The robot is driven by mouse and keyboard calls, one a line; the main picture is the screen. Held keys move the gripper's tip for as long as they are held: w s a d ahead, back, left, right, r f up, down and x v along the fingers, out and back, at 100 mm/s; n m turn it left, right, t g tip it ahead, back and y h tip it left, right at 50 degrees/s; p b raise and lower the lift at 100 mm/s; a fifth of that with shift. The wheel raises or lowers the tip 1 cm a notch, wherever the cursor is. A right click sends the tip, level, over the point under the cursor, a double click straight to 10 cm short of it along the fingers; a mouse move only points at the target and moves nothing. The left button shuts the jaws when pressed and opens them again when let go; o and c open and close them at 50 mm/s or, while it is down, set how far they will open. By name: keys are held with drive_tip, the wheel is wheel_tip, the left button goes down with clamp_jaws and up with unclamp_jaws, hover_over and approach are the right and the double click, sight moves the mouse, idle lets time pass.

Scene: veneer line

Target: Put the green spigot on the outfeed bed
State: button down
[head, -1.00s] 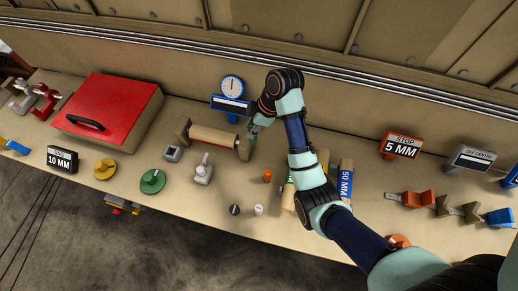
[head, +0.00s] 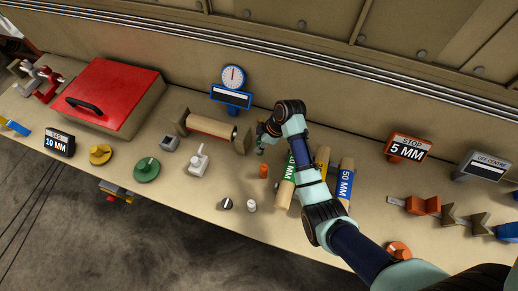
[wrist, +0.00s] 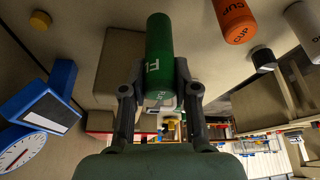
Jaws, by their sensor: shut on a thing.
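The green spigot (wrist: 160,60) is a green cylinder with white lettering, held between the two fingers of my gripper (wrist: 160,95) in the wrist view. In the head view my gripper (head: 261,140) is just right of a roller stand and small; the spigot there is mostly hidden. The roller stand (head: 210,127) has a pale roller between two wooden end blocks. No label marks the outfeed bed, so I cannot tell which surface it is. A tan block (wrist: 118,65) shows behind the spigot; I cannot tell whether they touch.
An orange cylinder (head: 263,171), white cylinder (head: 251,205) and black knob (head: 226,204) stand in front. Green (head: 286,188) and blue (head: 345,183) labelled rolls lie to the right. A blue dial gauge (head: 232,78) stands behind. A red-lidded box (head: 115,90) is left.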

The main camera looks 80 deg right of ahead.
drive_tip(key=shift+f, duration=2.3)
drive_tip(key=shift+f+b, duration=0.15)
drive_tip(key=shift+b, duration=0.2)
drive_tip(key=c, duration=0.9)
unclamp_jaws()
drive_tip(key=shift+o, duration=0.2)
drive_tip(key=p+v, duration=0.1)
drive_tip(key=v, duration=1.1)
